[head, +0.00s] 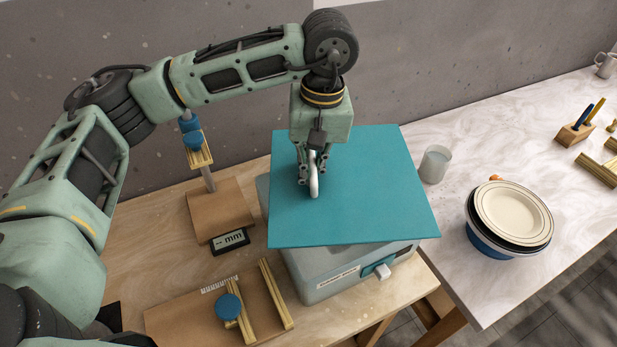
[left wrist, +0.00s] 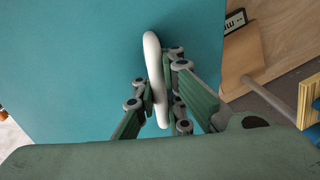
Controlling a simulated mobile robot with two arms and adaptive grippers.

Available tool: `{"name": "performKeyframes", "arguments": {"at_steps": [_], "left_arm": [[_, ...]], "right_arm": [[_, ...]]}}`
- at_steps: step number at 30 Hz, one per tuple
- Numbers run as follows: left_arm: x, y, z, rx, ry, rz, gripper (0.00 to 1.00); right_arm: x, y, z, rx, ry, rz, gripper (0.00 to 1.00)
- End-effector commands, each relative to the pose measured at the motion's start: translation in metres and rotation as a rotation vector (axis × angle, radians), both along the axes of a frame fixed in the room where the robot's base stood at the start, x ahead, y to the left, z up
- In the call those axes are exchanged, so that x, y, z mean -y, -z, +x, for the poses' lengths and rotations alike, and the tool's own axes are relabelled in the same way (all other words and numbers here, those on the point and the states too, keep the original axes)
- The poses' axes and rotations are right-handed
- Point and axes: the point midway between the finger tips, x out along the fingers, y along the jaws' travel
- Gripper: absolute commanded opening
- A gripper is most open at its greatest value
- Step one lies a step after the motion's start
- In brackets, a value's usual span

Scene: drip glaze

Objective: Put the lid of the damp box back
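The teal lid (head: 370,190) is a flat square panel over the grey damp box (head: 330,285). It sits turned relative to the box, and a strip of the box's open top shows under its front edge, so it does not lie flush. My left gripper (head: 314,185) is above the lid, with its fingers closed around the white handle (head: 315,187). In the left wrist view the handle (left wrist: 155,75) stands between the fingers, with the teal lid (left wrist: 90,70) filling the background. My right gripper is not in view.
A frosted cup (head: 434,164) stands close to the lid's right corner. Stacked plates and bowls (head: 512,213) are further right. A measuring stand (head: 220,210) with a display (head: 230,241) is left of the box, and a wooden jig (head: 262,300) lies in front.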

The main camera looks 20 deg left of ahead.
Motion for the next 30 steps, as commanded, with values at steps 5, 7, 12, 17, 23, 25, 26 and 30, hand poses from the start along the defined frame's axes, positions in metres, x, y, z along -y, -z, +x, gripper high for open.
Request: {"name": "performKeyframes", "arguments": {"at_steps": [5, 7, 12, 17, 23, 25, 26, 30], "left_arm": [[-0.006, 0.006, -0.003, 0.000, 0.002, 0.000, 0.00], [-0.006, 0.013, -0.003, -0.002, 0.002, 0.000, 0.00], [-0.006, 0.037, -0.004, -0.003, 0.003, 0.000, 0.00], [-0.006, 0.044, -0.002, 0.002, 0.002, -0.001, 0.00], [-0.006, 0.047, -0.002, 0.002, 0.002, -0.001, 0.00], [-0.006, 0.048, -0.002, 0.002, 0.002, -0.001, 0.00], [-0.006, 0.049, -0.002, 0.002, 0.002, -0.001, 0.00], [-0.006, 0.052, -0.002, 0.002, 0.002, -0.001, 0.00]], "right_arm": [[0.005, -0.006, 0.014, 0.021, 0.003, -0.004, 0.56], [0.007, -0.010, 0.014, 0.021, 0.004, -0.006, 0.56], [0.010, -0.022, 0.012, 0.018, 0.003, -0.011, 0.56], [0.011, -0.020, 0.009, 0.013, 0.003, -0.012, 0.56], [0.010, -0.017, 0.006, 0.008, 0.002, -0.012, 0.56], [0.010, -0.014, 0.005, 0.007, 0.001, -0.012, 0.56], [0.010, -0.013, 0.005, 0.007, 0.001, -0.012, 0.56], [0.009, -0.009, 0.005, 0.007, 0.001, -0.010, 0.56]]}}
